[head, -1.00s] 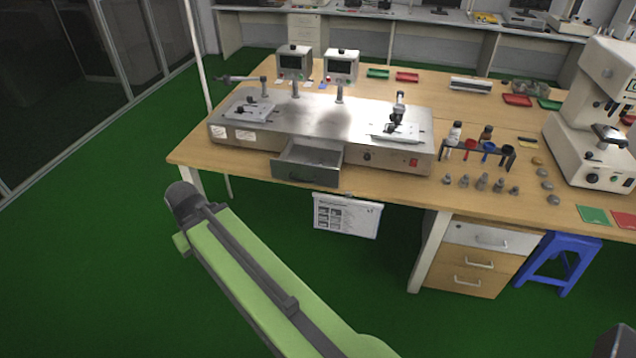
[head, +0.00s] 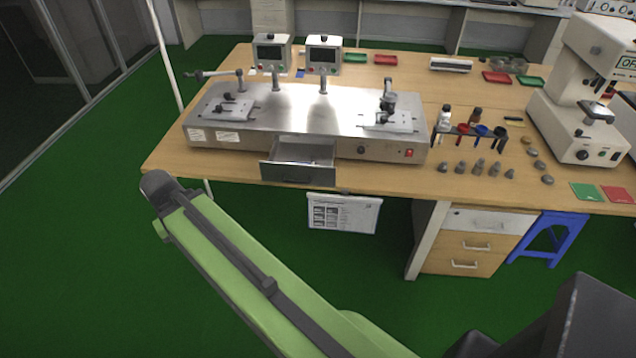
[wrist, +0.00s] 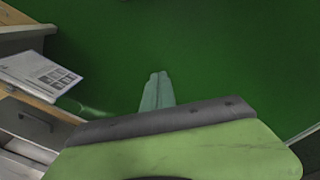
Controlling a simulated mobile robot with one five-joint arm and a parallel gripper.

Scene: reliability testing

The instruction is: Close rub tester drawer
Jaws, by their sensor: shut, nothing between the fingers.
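The rub tester (head: 300,115) is a long silver metal box on the wooden table in the head view. Its drawer (head: 298,172) is pulled out at the front, with the grey front panel past the table's front edge and the inside partly showing. My gripper (wrist: 157,92) shows in the wrist view, its two fingers together and empty, pointing over the green floor. It is apart from the drawer. In the head view my green arm reaches up from the bottom at the left of centre; the fingers cannot be made out there.
A printed sheet (head: 343,213) hangs at the table's front edge below the drawer; it also shows in the wrist view (wrist: 38,75). A desk cabinet (head: 472,240) and a blue stool (head: 545,240) stand at right. Small weights and a bottle rack (head: 470,130) sit on the table. The floor in front is clear.

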